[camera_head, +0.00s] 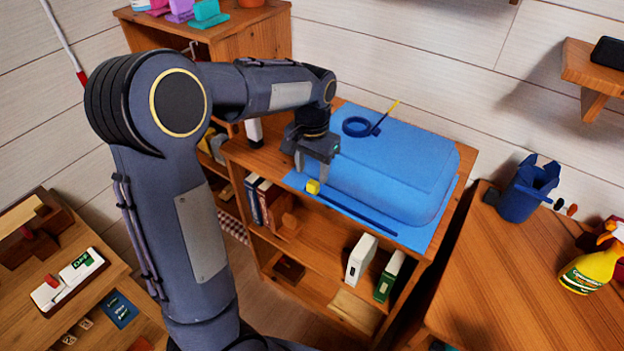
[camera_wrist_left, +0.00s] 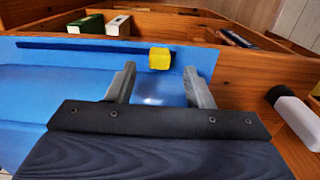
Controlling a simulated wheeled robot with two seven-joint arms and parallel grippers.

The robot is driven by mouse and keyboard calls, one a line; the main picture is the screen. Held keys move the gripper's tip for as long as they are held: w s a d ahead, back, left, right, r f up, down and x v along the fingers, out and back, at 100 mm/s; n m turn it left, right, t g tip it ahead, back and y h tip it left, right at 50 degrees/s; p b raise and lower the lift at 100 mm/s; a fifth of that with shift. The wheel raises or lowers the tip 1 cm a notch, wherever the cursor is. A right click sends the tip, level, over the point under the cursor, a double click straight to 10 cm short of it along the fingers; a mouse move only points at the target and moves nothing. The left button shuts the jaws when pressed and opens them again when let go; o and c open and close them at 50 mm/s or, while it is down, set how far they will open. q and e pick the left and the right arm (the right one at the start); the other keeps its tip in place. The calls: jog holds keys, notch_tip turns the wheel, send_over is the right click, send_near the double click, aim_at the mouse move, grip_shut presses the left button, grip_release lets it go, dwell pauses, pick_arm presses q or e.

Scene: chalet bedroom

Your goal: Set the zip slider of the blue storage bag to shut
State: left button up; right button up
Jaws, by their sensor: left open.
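The blue storage bag (camera_head: 400,160) lies on top of a wooden shelf unit, with its dark zip track (camera_head: 352,209) along the front edge. The yellow zip slider (camera_head: 313,186) sits at the left end of the track in the head view. In the left wrist view the slider (camera_wrist_left: 160,59) is just beyond the fingertips, between their lines, with the dark track (camera_wrist_left: 90,46) running left from it. My left gripper (camera_head: 318,160) is open and empty above the bag's front left part; its fingers also show in the wrist view (camera_wrist_left: 158,85). My right gripper is out of view.
A blue ring (camera_head: 357,126) and a thin yellow stick (camera_head: 388,116) are at the bag's back. A white bottle (camera_head: 254,131) stands left of the bag. Books (camera_head: 361,259) fill part of the shelf below. A blue bin (camera_head: 527,190) and yellow spray bottle (camera_head: 590,270) stand at right.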

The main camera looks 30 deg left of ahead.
aim_at(312, 184)
pick_arm(q)
jog(key=shift+f, duration=2.3)
jog(key=shift+c, duration=0.5)
grip_shut()
